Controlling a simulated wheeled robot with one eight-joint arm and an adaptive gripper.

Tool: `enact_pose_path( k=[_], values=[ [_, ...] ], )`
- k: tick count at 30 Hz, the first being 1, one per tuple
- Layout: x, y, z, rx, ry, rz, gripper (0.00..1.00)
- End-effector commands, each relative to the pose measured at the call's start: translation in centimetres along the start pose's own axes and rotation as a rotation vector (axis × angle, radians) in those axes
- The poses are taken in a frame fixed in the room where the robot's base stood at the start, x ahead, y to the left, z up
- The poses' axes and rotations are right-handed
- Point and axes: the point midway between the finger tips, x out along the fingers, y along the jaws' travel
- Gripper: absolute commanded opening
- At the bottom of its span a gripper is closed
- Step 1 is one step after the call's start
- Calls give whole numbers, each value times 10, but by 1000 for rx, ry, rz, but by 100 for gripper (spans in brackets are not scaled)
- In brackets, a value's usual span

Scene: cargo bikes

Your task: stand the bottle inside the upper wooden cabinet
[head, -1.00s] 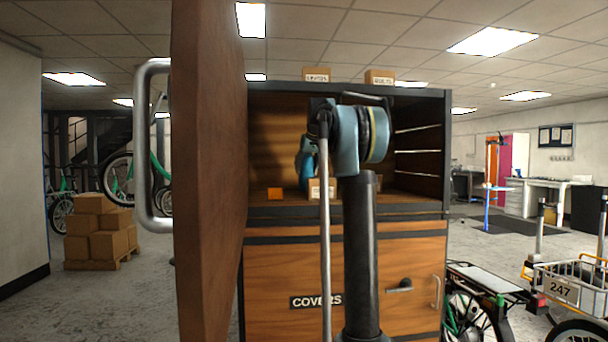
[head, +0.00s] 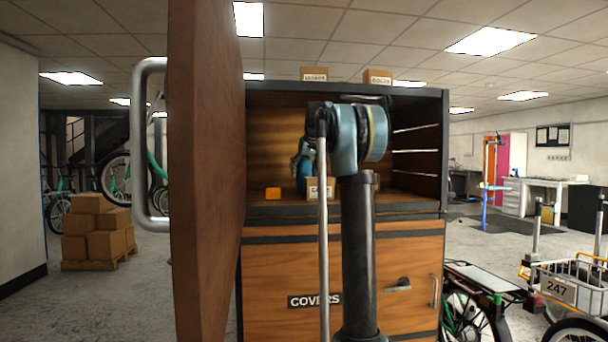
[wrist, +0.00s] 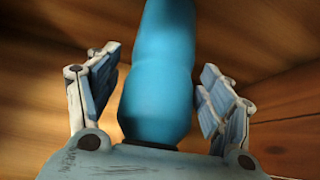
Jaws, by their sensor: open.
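The blue bottle (wrist: 158,70) fills the middle of the wrist view, between the two spread fingers of my gripper (wrist: 160,100). A gap shows on both sides, so the fingers are open around it and apart from it. In the head view, the bottle (head: 302,178) shows as a narrow blue shape inside the upper wooden cabinet (head: 415,207), just below my gripper (head: 301,150). It looks about upright. Its base is hidden behind a small labelled box, and my arm covers much of the opening.
The open brown door (head: 205,180) stands left of the opening. A closed drawer marked COVERS (head: 270,270) is below. A cargo bike (head: 560,290) stands at right.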

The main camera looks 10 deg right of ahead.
Motion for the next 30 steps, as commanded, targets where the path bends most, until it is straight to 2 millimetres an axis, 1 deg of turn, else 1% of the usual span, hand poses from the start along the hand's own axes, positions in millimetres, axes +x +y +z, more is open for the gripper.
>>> enact_pose_path(
  k=[5,24,30],
  values=[
    [-14,0,0,0,0,0,73],
    [-64,0,74,1,0,0,73],
    [-76,0,91,1,0,0,73]
  ],
)
